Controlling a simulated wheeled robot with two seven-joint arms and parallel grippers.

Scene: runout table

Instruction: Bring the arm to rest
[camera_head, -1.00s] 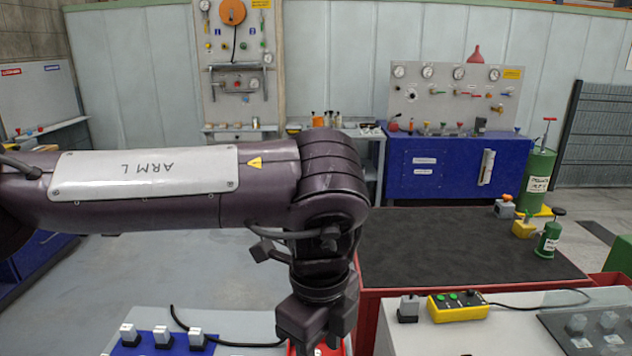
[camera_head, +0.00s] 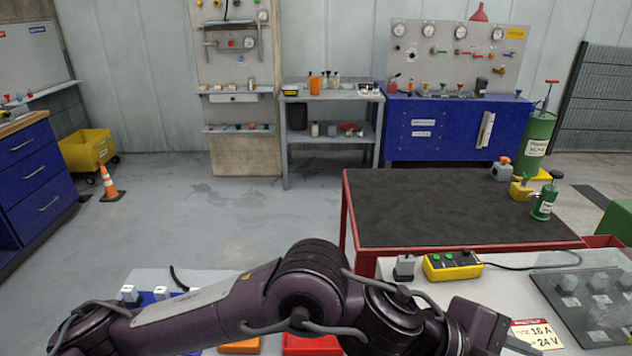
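My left arm comes in from the lower left and lies low across the front of the picture, bent at a raised middle joint. Its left gripper (camera_head: 505,332) is at the lower right, above the light bench top and just left of a white card marked 16 A and 24 V (camera_head: 538,335). The fingers are dark and partly cut off by view and angle, so I cannot tell whether they are open or shut. I see nothing held. My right arm and gripper are not in view.
The light bench top (camera_head: 500,290) carries a yellow control box (camera_head: 452,265), a grey switch block (camera_head: 404,268) and a dark clear-covered panel (camera_head: 590,300). Red and orange trays (camera_head: 310,345) sit under my arm. A red-framed dark-topped table (camera_head: 440,205) stands behind, mostly bare.

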